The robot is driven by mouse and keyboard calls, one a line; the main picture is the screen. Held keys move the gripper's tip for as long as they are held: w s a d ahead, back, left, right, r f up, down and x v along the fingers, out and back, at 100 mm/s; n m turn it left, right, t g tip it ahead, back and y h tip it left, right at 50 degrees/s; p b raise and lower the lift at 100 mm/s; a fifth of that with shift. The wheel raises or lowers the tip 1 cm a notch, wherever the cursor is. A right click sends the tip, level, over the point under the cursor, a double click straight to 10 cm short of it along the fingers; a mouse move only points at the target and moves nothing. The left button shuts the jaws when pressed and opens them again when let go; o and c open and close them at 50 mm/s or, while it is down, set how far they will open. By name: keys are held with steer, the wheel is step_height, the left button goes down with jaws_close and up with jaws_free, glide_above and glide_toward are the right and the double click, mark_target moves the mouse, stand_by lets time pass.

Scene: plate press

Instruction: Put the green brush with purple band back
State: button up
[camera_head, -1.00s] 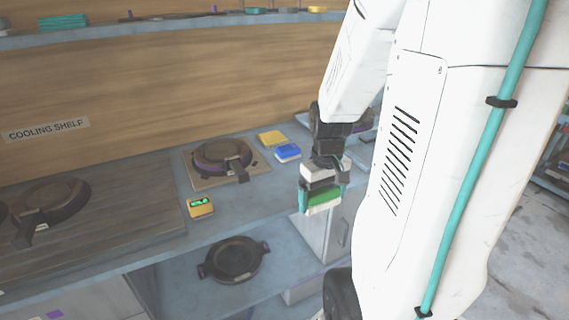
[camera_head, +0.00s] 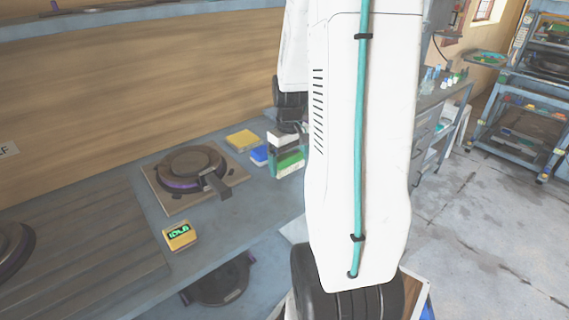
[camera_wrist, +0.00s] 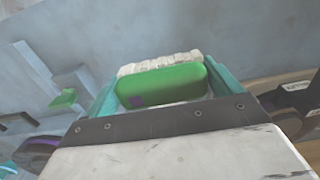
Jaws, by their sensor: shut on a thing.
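My gripper (camera_head: 287,158) is shut on the green brush (camera_wrist: 165,84), which sits between its two teal fingers in the wrist view. The brush has a green body, a small purple mark near its left end and white bristles on its far side. In the head view the brush (camera_head: 290,161) hangs under my wrist, beside the blue block, and my arm hides part of that area. Whether it touches the counter cannot be told.
A yellow block (camera_head: 242,139) and a blue block (camera_head: 259,155) lie near my gripper. Another black pan (camera_head: 222,288) is on the lower shelf. Open floor lies to the right.

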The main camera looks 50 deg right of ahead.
mark_target(289, 167)
steer(key=shift+w+d, duration=0.5)
steer(key=shift+d, duration=0.1)
steer(key=shift+f, duration=1.8)
steer(key=shift+f, duration=0.15)
steer(key=o, duration=0.7)
